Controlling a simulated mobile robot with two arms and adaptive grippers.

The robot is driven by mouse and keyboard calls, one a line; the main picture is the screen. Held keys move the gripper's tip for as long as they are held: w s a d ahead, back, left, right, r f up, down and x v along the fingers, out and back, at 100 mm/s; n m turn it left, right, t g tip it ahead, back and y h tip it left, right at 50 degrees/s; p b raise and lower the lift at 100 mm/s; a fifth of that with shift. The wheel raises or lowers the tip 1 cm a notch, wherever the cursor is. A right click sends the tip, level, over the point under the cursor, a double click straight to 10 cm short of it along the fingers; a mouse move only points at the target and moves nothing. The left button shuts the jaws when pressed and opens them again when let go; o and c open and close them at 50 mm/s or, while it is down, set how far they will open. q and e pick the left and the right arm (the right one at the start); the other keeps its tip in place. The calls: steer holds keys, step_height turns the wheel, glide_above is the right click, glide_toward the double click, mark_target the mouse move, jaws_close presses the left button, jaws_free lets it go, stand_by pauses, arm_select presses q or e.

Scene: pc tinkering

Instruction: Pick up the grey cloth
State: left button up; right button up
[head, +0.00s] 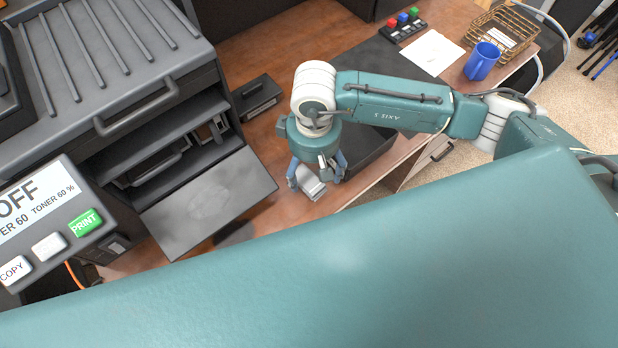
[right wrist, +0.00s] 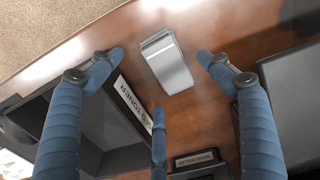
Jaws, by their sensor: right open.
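The grey cloth (head: 312,188) looks like a small, folded, light grey block on the brown desk near its front edge. It also shows in the right wrist view (right wrist: 170,66), lying on the wood between the blue fingertips and beyond them. My right gripper (head: 317,178) points down over the cloth with its fingers spread on either side of it. In the right wrist view the gripper (right wrist: 160,58) is open and empty, and I see no finger touching the cloth. The gripper hides part of the cloth in the head view. My left gripper is out of view.
A printer with an open front panel (head: 207,203) stands left of the cloth. A black bin labelled for toner (right wrist: 97,110) is close on the other side. A small black box (head: 256,97), a blue mug (head: 482,61) and a wire basket (head: 505,32) are farther back.

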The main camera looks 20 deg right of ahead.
mark_target(313, 177)
step_height(313, 177, down, 2)
steer(key=shift+s+f, duration=0.1)
steer(key=shift+f, duration=0.1)
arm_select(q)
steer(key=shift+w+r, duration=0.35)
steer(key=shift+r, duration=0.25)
arm_select(e)
steer(key=shift+f, duration=0.4)
steer(key=shift+c, duration=0.5)
steer(key=c, duration=1.1)
steer(key=shift+o, duration=0.2)
steer(key=shift+r, duration=0.1)
arm_select(q)
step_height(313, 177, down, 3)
steer(key=b, duration=0.3)
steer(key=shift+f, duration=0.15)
arm_select(e)
step_height(313, 177, up, 20)
